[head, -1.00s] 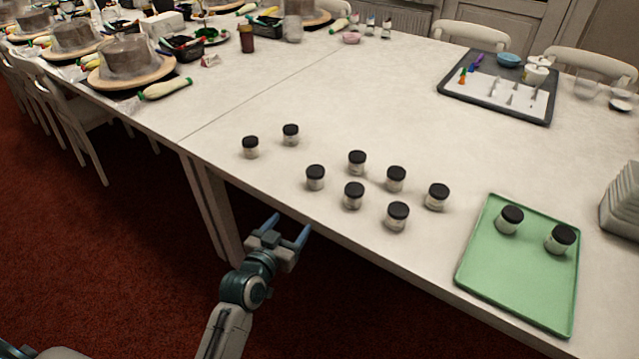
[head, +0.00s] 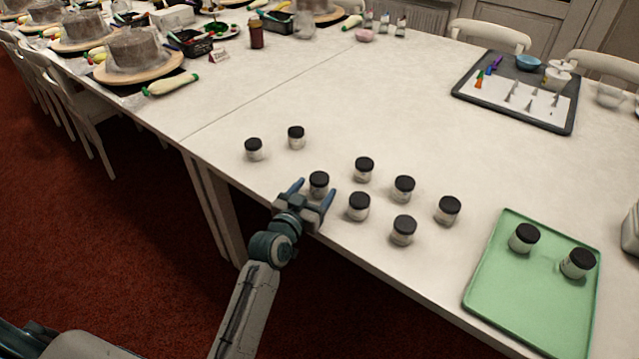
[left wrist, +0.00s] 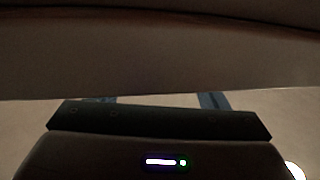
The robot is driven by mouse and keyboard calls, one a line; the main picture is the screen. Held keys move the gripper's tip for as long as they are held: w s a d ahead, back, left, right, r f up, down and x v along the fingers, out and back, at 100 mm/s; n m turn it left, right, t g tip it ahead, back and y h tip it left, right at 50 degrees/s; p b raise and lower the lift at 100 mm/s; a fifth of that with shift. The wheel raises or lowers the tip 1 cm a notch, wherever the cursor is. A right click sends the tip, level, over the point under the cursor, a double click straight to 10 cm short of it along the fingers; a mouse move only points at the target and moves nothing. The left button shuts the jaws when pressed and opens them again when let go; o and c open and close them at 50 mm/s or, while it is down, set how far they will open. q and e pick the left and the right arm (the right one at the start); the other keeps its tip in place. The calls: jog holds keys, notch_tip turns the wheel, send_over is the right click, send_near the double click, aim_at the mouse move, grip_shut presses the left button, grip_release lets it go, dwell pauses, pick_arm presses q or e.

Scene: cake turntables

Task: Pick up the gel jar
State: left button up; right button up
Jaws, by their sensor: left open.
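Several small clear jars with black lids and pale contents stand upright on the white table. My left gripper (head: 312,193) is open at the table's front edge, and one gel jar (head: 319,182) stands between or just beyond its fingertips; I cannot tell whether they touch it. Another jar (head: 358,207) stands just right of the gripper, with more jars behind and to the right. In the left wrist view, parts of the two blue fingers (left wrist: 160,100) show apart, and the jar is hidden. My right gripper is not in view.
A green tray (head: 490,296) at the right holds two jars. A dark tray (head: 468,97) with piping tips lies at the back right. Cakes on turntables (head: 172,73) stand at the far left. The table's middle is clear.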

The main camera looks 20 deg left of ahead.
aim_at(315, 189)
pick_arm(q)
jog(key=w, duration=0.3)
jog(key=shift+w+d+f, duration=0.1)
jog(key=shift+w+d, duration=0.15)
jog(key=shift+w, duration=0.05)
jog(key=shift+s, duration=0.1)
jog(key=shift+c, duration=0.2)
jog(key=c, duration=1)
